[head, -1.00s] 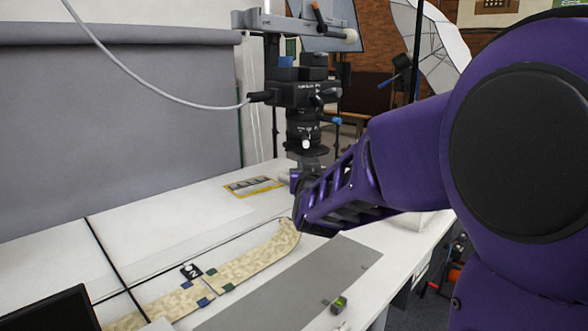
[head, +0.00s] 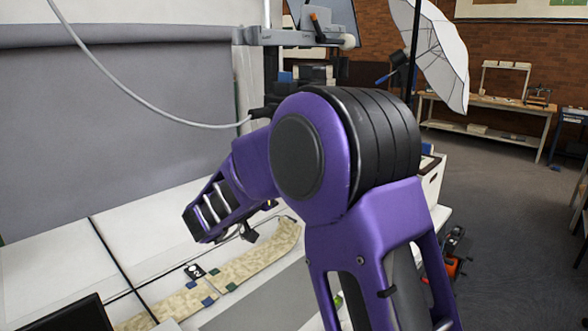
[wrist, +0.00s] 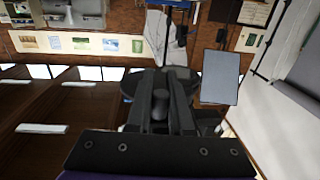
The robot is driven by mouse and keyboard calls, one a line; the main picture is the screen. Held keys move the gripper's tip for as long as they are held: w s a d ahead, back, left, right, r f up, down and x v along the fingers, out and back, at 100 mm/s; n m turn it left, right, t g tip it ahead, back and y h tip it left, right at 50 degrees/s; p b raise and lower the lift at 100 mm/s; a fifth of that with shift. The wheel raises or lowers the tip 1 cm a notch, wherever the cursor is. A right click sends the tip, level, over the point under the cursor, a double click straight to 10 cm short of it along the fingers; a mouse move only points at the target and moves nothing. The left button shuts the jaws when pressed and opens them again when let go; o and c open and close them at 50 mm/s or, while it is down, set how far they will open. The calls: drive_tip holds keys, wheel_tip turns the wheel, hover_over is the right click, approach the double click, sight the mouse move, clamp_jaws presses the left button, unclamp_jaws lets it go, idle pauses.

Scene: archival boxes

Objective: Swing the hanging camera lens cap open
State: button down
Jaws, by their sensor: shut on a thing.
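In the wrist view my gripper (wrist: 159,100) shows from behind, its dark fingers close together. They are shut on a dark, rounded, flat thing, which looks like the lens cap (wrist: 130,87); its edges stick out on both sides of the fingers. How far the cap is swung cannot be told. In the head view the hanging camera (head: 308,76) shows only its upper part; my arm covers its lens. My gripper and the cap are not clear in the head view.
A white table (head: 140,222) lies below, with a patterned curved strip (head: 232,272) and a small black-and-white marker (head: 194,271). A pale cable (head: 130,88) hangs across the left. A white umbrella (head: 432,50) stands behind on the right.

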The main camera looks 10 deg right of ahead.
drive_tip(key=shift+w+a+r+m+g+h+p, duration=0.1)
drive_tip(key=shift+a+m+g+h+p, duration=0.3)
drive_tip(key=shift+m+g+h, duration=0.35)
drive_tip(key=c, duration=0.8)
unclamp_jaws()
drive_tip(key=v, duration=1.7)
drive_tip(key=shift+a, duration=0.2)
drive_tip(key=shift+r, duration=0.1)
